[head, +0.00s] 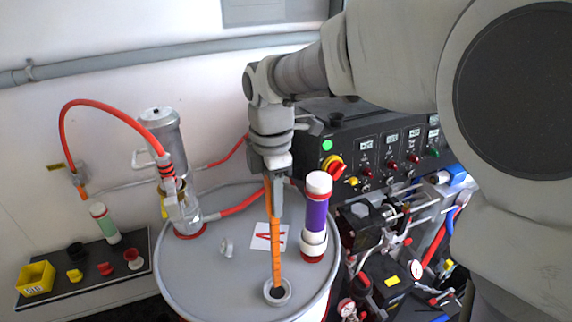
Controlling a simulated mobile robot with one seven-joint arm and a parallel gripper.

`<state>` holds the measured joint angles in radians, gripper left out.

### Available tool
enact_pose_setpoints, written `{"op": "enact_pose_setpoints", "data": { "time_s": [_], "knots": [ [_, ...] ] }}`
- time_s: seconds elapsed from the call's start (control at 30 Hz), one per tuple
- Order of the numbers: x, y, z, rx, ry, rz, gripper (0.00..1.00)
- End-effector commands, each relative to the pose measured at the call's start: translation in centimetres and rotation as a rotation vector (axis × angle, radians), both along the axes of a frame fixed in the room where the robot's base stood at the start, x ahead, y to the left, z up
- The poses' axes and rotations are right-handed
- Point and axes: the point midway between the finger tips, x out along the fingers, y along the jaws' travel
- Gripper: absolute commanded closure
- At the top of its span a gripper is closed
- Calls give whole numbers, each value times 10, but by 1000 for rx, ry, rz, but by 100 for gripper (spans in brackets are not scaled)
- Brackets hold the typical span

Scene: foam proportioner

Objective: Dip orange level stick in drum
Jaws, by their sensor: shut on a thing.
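The orange level stick (277,250) with dark marks hangs nearly upright in the head view. My gripper (276,196) points down and is shut on its upper part. The stick's lower end meets the round bung opening (277,292) in the grey drum's lid (200,268). The end looks to be at or inside the opening; how deep it goes cannot be told.
On the drum lid stand a purple cylinder with white ends (317,215), a metal pump with a red hose (160,130), and a white label (268,237). A control panel (375,150) is behind at the right. A black shelf (85,270) with small parts is left.

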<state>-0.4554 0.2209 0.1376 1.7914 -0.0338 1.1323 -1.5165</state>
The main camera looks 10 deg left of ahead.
Motion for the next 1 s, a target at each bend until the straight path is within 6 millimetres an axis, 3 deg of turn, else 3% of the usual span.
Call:
{"op": "enact_pose_setpoints", "data": {
  "time_s": [1.0],
  "knots": [
    [0,0,-75,1,-1,0,100]
  ]
}}
